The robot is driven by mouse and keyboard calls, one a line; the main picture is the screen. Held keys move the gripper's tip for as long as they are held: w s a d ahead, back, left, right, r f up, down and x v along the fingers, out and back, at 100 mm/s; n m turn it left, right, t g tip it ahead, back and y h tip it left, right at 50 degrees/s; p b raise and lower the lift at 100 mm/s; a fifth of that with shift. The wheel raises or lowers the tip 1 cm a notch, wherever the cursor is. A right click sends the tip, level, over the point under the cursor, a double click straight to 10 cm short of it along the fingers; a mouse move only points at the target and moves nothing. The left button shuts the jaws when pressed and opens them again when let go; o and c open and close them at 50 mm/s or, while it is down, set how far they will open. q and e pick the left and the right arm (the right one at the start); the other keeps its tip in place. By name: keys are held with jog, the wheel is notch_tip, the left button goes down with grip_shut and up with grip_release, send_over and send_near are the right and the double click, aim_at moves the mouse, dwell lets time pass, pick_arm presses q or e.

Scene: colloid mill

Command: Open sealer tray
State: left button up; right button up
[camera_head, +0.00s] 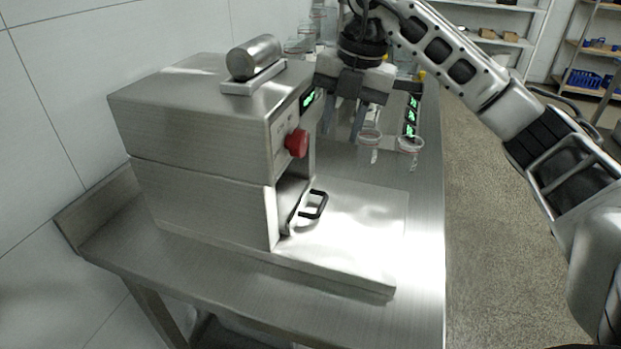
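Most of the tray appears hidden inside the machine. My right gripper (342,131) hangs with its fingers pointing down, apart and with nothing seen between them. My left gripper is out of view.
The flat steel plate (365,235) before the handle is clear.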

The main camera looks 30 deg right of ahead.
aim_at(323, 202)
jog(key=f, duration=0.5)
jog(key=a+f, duration=0.1)
jog(key=f, duration=0.4)
jog(key=w+f, duration=0.1)
jog(key=f, duration=0.4)
jog(key=shift+w+a+p, duration=0.1)
jog(key=shift+a+p, duration=0.2)
jog(key=shift+a, duration=0.1)
grip_shut()
